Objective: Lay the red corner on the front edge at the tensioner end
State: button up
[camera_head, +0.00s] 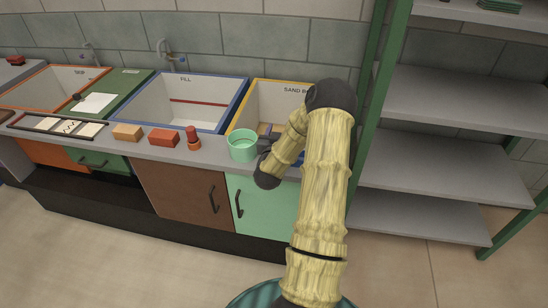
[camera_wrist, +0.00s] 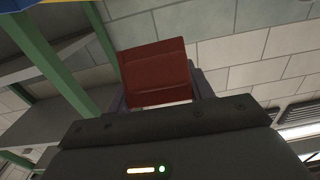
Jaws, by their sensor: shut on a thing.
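My gripper (camera_wrist: 160,95) is shut on a red piece (camera_wrist: 155,62) in the wrist view. The piece shows two red faces meeting at an edge and stands up between the fingers. In the head view my arm hides most of the gripper and the held piece, near the green cup at the right of the counter. A frame with wires or dark lines (camera_head: 58,126) lies on the front of the counter at the left. I cannot tell which part, if any, is the tensioner.
A tan block (camera_head: 127,132), a red block (camera_head: 163,138) and a small red-orange item (camera_head: 193,140) stand along the counter's front. The green cup (camera_head: 242,147) is beside my arm. Sunken basins (camera_head: 195,100) lie behind. A grey shelf rack (camera_head: 440,150) stands at the right.

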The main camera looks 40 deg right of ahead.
jog(key=shift+d+f, duration=0.2)
jog(key=shift+f, duration=2.25)
jog(key=shift+f, duration=0.1)
jog(key=shift+f, duration=2)
jog(key=o, duration=1)
jog(key=shift+w+f, duration=0.1)
jog(key=shift+o, duration=0.2)
